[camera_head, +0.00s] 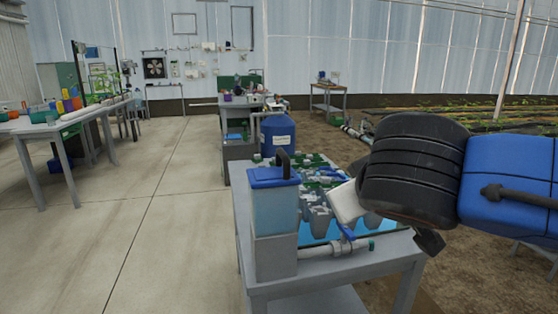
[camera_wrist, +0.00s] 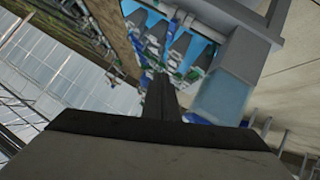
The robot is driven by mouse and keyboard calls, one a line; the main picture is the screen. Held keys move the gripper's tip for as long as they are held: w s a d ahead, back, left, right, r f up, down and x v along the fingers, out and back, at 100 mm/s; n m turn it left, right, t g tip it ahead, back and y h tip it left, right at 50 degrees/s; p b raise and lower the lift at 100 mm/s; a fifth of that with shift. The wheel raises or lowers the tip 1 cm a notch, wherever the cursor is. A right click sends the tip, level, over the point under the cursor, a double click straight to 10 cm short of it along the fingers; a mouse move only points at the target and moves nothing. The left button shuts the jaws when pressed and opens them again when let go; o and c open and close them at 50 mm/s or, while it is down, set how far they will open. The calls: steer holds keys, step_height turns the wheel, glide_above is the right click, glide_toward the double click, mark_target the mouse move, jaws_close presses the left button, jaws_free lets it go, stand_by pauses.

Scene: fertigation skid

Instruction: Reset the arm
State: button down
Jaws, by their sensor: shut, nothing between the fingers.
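My arm reaches in from the right edge in the head view, its blue and black links standing in front of the right end of the fertigation skid table (camera_head: 262,287). In that view my gripper is mostly hidden behind the black link. In the wrist view my gripper (camera_wrist: 160,80) shows as a dark narrow shape pointing up the picture. Its fingers are together, with nothing seen between them. Beyond it, apart from the tips, are the skid's grey and green fittings (camera_wrist: 157,38) over a blue surface.
A blue-lidded clear container (camera_head: 275,205) stands at the skid's near left corner. A white pipe with a blue-handled valve (camera_head: 346,236) runs along the front. A blue drum (camera_head: 278,135) is behind. A table with colored bins (camera_head: 65,118) stands at left. The concrete floor (camera_head: 160,210) between is clear.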

steer(key=s+d+f+m+g, duration=0.1)
steer(key=s+d+f+g, duration=0.1)
steer(key=d+f, duration=0.3)
steer(key=s+d+f+m+g, duration=0.2)
steer(key=s+d+f, duration=0.2)
steer(key=f, duration=0.6)
steer(key=s+d+f+m+g+y, duration=0.1)
steer(key=s+d+f, duration=0.3)
steer(key=f, duration=0.4)
steer(key=shift+d+f+m+g, duration=0.25)
steer(key=shift+d+m+g, duration=0.05)
steer(key=shift+d+g, duration=0.55)
